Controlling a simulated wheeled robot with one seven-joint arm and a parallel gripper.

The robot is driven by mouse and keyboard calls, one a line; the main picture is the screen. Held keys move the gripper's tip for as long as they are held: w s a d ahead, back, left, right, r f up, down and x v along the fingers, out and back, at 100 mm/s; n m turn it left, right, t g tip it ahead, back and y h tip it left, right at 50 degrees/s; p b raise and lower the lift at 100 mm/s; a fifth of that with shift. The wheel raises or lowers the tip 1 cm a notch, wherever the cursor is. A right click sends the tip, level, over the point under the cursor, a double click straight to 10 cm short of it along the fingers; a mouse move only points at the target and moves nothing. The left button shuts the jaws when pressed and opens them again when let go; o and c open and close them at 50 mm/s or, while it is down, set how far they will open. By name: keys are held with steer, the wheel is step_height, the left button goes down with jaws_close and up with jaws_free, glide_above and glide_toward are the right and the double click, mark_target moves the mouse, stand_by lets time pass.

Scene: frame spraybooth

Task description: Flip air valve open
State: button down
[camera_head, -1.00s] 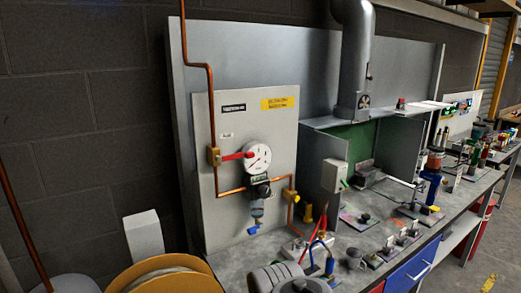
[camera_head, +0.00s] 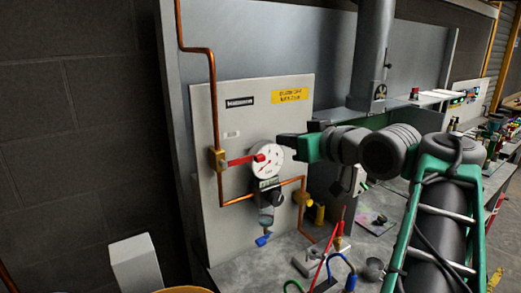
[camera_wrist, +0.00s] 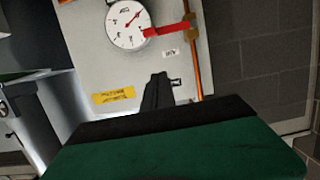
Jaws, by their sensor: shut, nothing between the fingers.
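The air valve is a brass body (camera_head: 217,159) on the vertical copper pipe, with a red lever (camera_head: 243,160). The lever points right, crosswise to the pipe, and its end is close to the white round gauge (camera_head: 267,157). In the wrist view, which is turned over, the red lever (camera_wrist: 172,29) and brass body (camera_wrist: 194,27) are at the top right. My gripper (camera_head: 284,140) is just right of the gauge, in front of the panel and apart from the lever. In the wrist view my gripper's dark fingers (camera_wrist: 158,88) are together and empty.
The pale panel (camera_head: 207,115) carries a yellow label (camera_head: 292,90) and copper pipe. A regulator (camera_head: 266,195) with a blue tip hangs below the gauge. Red and blue hoses (camera_head: 338,262) rise from the grey bench. A large grey duct (camera_head: 372,50) stands at right.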

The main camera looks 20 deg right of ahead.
steer(key=p, duration=0.3)
glide_above(243, 161)
steer(key=s+d, duration=0.3)
steer(key=d, duration=0.2)
step_height(243, 161, down, 2)
step_height(243, 161, down, 5)
steer(key=shift+r+p, duration=0.15)
steer(key=shift+p, duration=0.35)
